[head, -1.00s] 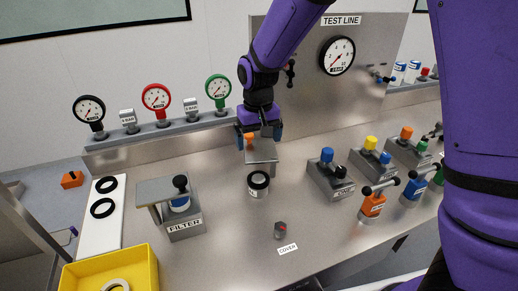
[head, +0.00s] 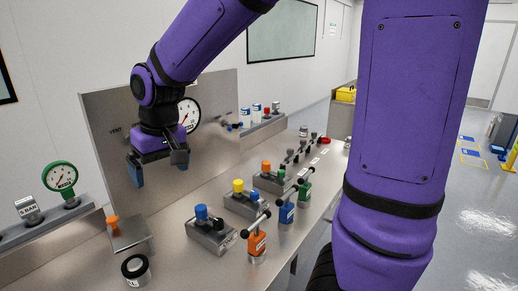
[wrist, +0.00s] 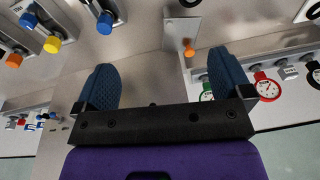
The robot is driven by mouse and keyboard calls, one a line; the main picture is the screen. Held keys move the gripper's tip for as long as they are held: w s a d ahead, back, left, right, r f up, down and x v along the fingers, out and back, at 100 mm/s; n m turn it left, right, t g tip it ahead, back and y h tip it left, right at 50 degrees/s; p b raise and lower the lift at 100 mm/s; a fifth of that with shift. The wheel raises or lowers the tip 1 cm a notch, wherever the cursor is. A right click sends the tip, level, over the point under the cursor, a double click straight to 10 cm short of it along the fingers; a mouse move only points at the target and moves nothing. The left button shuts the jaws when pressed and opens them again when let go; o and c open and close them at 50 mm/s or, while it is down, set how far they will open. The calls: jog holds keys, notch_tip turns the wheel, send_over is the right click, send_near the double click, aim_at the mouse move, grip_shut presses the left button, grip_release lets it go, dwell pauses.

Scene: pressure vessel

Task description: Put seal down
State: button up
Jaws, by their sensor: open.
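A black ring seal (head: 134,264) lies on top of a short pale cylinder (head: 137,280) at the lower left of the head view. My gripper (head: 158,168) is open and empty. It hangs in the air above the bench, in front of the grey panel, up and to the right of the seal and apart from it. In the wrist view both blue fingertips (wrist: 166,80) are spread wide with nothing between them.
A metal block with an orange knob (head: 113,224) stands just behind the cylinder. Valve blocks with blue (head: 201,212) and yellow (head: 238,186) knobs stand to the right. The grey panel (head: 110,130) with a gauge rises behind my gripper. Bare bench lies between.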

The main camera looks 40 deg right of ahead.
jog(key=s+d+r+t, duration=0.1)
jog(key=s+d+r, duration=0.1)
jog(key=s, duration=0.4)
jog(key=s+d+r+m+t, duration=0.1)
jog(key=s+d+r, duration=0.2)
jog(key=s+d, duration=0.2)
jog(key=s+d+r+t+h, duration=0.1)
jog(key=s+d+r, duration=0.1)
jog(key=s, duration=0.6)
jog(key=shift+d+r, duration=0.25)
jog(key=shift+d, duration=0.6)
